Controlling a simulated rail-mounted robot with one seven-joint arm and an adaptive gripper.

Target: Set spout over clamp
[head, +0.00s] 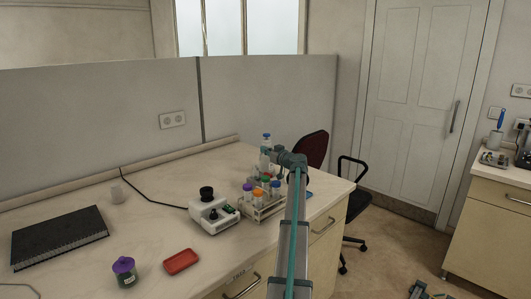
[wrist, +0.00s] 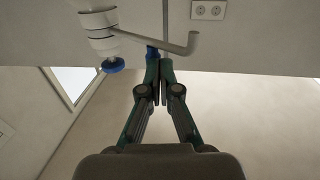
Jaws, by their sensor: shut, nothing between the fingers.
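In the wrist view, which looks upside down, a grey bent spout (wrist: 160,39) runs sideways from a white bottle-like body (wrist: 100,22) with a blue cap (wrist: 112,65). Its hooked end lies to the right of my fingertips. My gripper (wrist: 163,60) is shut and empty, with its fingertips close to the middle of the spout; I cannot tell whether they touch. A small blue part shows at the left fingertip, partly hidden. In the head view, the white blue-capped body (head: 266,150) stands behind my arm, and the fingers are not clear. I cannot make out a clamp.
A test-tube rack (head: 262,208) and a white device with a black knob (head: 212,213) stand near my arm. A grey partition (head: 110,110) borders the bench.

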